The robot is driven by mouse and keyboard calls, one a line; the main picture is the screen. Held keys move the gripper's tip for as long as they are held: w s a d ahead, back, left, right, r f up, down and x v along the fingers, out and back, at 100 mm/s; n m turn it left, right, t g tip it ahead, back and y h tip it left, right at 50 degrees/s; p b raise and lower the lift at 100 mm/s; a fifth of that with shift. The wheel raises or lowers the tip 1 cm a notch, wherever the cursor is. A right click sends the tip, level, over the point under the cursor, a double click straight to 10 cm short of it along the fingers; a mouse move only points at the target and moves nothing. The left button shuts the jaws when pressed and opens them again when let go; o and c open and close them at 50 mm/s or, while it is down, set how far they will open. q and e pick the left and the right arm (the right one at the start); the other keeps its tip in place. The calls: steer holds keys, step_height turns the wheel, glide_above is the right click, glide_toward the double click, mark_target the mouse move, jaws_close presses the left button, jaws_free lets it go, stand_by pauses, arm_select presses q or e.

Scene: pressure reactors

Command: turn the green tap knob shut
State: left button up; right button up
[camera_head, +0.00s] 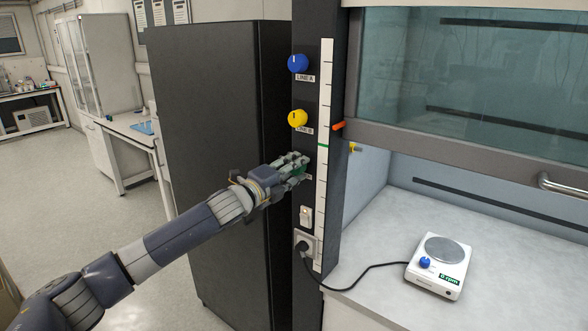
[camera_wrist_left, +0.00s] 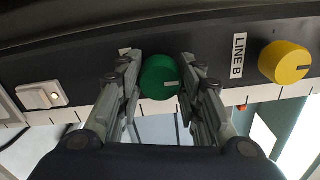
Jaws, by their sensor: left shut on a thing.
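The green tap knob (camera_wrist_left: 160,78) sits on the dark panel between the two fingers of my left gripper (camera_wrist_left: 160,85) in the left wrist view. A pale mark line shows on its face, pointing to the right in that view. In the head view my left gripper (camera_head: 297,165) reaches the panel below the yellow knob and hides most of the green knob (camera_head: 299,171). The left fingers are shut on the green knob. My right gripper is in neither view.
The yellow knob (camera_head: 297,118), labelled LINE B, and the blue knob (camera_head: 298,63), labelled LINE A, are above on the same panel. A switch (camera_head: 306,215) and a plugged socket (camera_head: 304,244) are below.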

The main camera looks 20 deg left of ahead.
arm_select(q)
steer(key=o, duration=1.1)
steer(key=shift+c, duration=0.2)
steer(key=v, duration=1.2)
steer(key=shift+w, duration=0.1)
